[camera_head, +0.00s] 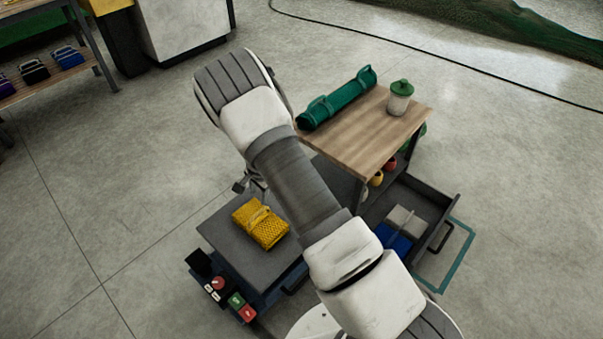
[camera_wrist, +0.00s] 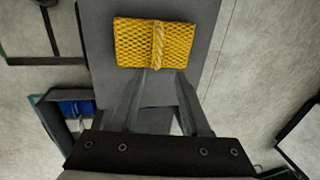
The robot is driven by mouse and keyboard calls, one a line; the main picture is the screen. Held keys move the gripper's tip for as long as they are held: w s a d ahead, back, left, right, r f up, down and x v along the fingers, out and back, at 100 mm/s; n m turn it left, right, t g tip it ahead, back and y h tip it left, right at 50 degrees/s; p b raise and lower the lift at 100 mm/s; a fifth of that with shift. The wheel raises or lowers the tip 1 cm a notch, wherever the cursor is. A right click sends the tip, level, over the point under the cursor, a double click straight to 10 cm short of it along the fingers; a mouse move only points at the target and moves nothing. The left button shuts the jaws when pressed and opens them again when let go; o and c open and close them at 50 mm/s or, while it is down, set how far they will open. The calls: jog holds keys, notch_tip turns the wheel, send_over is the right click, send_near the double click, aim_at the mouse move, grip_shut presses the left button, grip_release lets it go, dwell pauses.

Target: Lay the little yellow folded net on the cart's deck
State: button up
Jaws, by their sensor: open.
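The little yellow folded net (camera_head: 260,222) lies flat on a dark grey deck (camera_head: 228,232), which looks like the cart's deck, at the lower middle of the head view. A raised yellow band crosses its top. In the wrist view the net (camera_wrist: 135,42) lies just beyond the fingertips, over the grey deck (camera_wrist: 205,25). My gripper (camera_wrist: 162,72) is open, with nothing between its fingers. The fingertips point at the net's near edge; I cannot tell whether they touch it. In the head view my arm mostly hides the gripper.
A wooden-topped table (camera_head: 365,135) holds a green roll (camera_head: 340,98) and a green-lidded jar (camera_head: 400,97). An open drawer (camera_head: 430,205) with blue and grey items juts out below it. Several coloured tags line the grey deck's front. A shelf (camera_head: 85,72) stands far left.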

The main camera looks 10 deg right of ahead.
jog(key=s+d+r+n+t+y, duration=0.1)
jog(key=s+r+n, duration=0.25)
jog(key=r, duration=1.15)
jog(key=s+d+r+n+y, duration=0.15)
jog(key=s+r, duration=0.25)
jog(key=r, duration=1.1)
jog(key=s+d+r+n+t+h, duration=0.1)
jog(key=s+d+r+n, duration=0.1)
jog(key=s, duration=0.5)
jog(key=s+d+r+n+t+h, duration=0.1)
jog(key=s+d+r+n, duration=0.1)
jog(key=s+d+r, duration=0.2)
jog(key=s+d+r+n+h, duration=0.1)
jog(key=s+d+r+n, duration=0.1)
jog(key=s+r, duration=0.4)
jog(key=s+d, duration=0.1)
jog(key=s, duration=0.4)
jog(key=shift+s+d+t+h, duration=0.2)
jog(key=shift+s+t+h, duration=0.15)
jog(key=shift+s+t, duration=0.05)
jog(key=shift+r, duration=0.1)
